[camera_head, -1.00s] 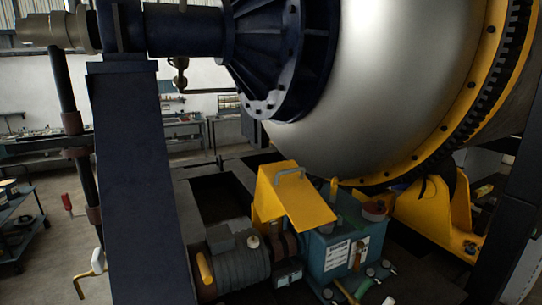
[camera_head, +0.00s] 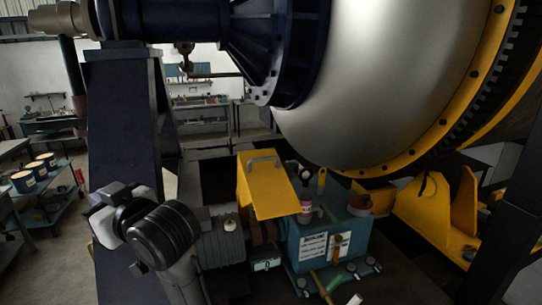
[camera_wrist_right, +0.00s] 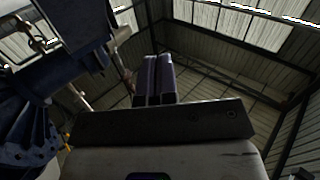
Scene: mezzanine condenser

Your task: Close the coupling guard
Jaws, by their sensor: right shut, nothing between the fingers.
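The yellow coupling guard (camera_head: 275,195) with a grey handle (camera_head: 264,161) stands raised and tilted in the head view, between the grey ribbed motor (camera_head: 222,245) and the teal gearbox unit (camera_head: 307,243). The dark coupling (camera_head: 263,232) shows below the guard. One of my arms, with a dark round joint, reaches in at the lower left of the head view, apart from the guard. My right gripper (camera_wrist_right: 159,80) shows in the right wrist view with its dark fingers together and empty, against the roof.
A dark blue pedestal (camera_head: 122,130) stands behind the arm at left. The large steel drum (camera_head: 375,85) overhangs the guard. A red-labelled bottle (camera_head: 305,208) is beside the guard. A yellow bracket (camera_head: 430,215) stands at right. A cart with tins (camera_head: 25,182) is at far left.

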